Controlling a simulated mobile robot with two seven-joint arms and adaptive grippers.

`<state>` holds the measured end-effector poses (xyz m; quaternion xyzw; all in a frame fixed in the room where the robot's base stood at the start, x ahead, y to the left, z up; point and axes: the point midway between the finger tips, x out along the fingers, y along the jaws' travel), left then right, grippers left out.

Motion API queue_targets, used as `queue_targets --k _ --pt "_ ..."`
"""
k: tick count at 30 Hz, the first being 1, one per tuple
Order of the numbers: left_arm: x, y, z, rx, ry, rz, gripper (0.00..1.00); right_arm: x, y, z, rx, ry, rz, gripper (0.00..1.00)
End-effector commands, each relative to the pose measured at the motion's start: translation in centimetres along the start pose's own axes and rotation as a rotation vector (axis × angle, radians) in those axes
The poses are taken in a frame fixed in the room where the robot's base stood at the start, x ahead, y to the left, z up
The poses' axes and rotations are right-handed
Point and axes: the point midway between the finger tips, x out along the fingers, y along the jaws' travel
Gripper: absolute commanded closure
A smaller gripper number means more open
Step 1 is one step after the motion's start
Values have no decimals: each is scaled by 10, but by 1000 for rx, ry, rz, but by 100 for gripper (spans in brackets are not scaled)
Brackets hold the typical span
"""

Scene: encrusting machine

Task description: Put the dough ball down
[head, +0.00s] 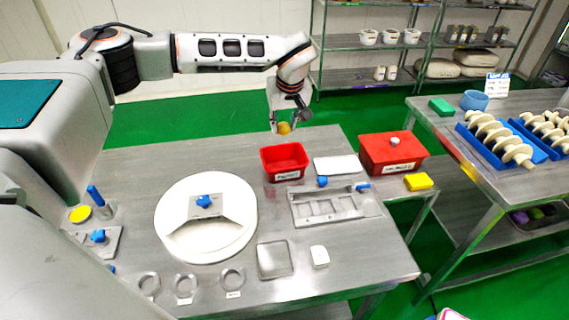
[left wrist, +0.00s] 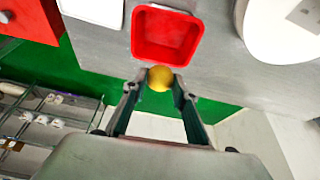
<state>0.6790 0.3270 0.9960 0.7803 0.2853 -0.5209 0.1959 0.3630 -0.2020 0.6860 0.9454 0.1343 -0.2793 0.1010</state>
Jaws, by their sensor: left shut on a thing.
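My left gripper (head: 283,124) is above the far edge of the metal table, behind the red open bin. It is shut on a yellow dough ball (head: 284,128). In the left wrist view the dough ball (left wrist: 160,78) sits between the fingertips of my left gripper (left wrist: 158,84). The red open bin (left wrist: 166,36) lies just beyond the fingertips there and looks empty. In the head view the red open bin (head: 284,176) stands on the table with a label on its front. My right gripper is in neither view.
A white round disc (head: 178,240) with a metal piece is at the table's left. A metal tray with slots (head: 330,215), a white plate (head: 338,166) and a lidded red box (head: 393,158) lie to the right. A second table (head: 440,125) holds blue trays with white screws.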

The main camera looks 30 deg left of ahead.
Motion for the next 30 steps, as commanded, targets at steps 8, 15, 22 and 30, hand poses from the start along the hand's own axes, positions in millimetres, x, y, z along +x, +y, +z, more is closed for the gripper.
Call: queue_targets --k 8,15,22,30 --pt "64 -1 28 1 -3 -1 95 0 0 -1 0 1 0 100" --pt "97 0 40 -1 0 1 95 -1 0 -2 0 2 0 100" --pt "111 -1 46 1 0 1 95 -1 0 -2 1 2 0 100" --pt "141 -1 58 0 0 1 95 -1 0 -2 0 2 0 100"
